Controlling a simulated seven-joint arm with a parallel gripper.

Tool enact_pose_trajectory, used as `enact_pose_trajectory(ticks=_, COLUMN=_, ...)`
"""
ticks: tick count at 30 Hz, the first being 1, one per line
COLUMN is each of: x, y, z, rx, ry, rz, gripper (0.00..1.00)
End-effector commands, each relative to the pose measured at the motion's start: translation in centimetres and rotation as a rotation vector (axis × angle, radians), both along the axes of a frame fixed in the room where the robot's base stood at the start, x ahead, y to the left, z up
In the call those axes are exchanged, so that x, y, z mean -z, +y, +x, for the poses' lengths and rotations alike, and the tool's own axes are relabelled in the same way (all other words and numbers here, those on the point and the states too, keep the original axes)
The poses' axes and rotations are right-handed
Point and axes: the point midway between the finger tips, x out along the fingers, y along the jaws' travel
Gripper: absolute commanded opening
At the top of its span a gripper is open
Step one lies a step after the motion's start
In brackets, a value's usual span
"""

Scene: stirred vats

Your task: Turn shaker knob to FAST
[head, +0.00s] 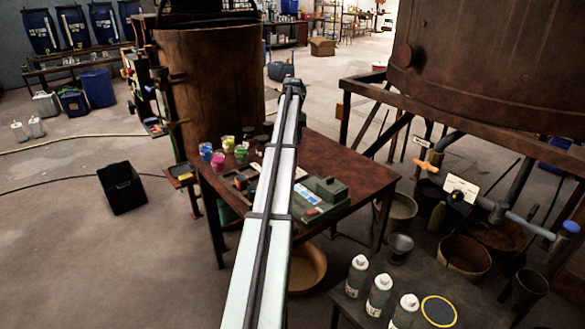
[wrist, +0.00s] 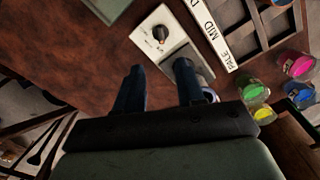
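The shaker's white control panel (wrist: 148,47) lies on the brown table in the wrist view, with a dark round knob (wrist: 160,33) that has an orange mark. The panel's print is too small to read, so I cannot tell the knob's setting. A grey plate (wrist: 190,53) adjoins the panel. My gripper (wrist: 158,68) is open, its two dark fingers apart with nothing held between them. In the picture its fingertips lie just below the knob, apart from it. In the head view my arm reaches over the table, and I cannot make out the shaker there.
The table (head: 350,172) carries a green box (head: 320,198) and jars of bright paint (head: 223,160). A compartment tray (wrist: 262,38) with a white strip reading PALE and MID lies right of the shaker. Large rusty vats (head: 210,90) stand around. Bottles (head: 378,293) stand on a front stand.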

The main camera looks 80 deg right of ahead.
Motion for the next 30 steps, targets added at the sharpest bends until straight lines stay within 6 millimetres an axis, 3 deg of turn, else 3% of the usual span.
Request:
enact_pose_trajectory(ticks=18, x=10.1, y=0.1, z=0.1, rx=0.001, ry=0.001, rz=0.002, gripper=0.38)
enact_pose_trajectory(ticks=24, x=12.2, y=0.1, z=0.1, rx=0.002, ry=0.000, rz=0.000, gripper=0.38)
enact_pose_trajectory(ticks=30, x=13.1, y=0.1, z=0.1, rx=0.002, ry=0.000, rz=0.000, gripper=0.38)
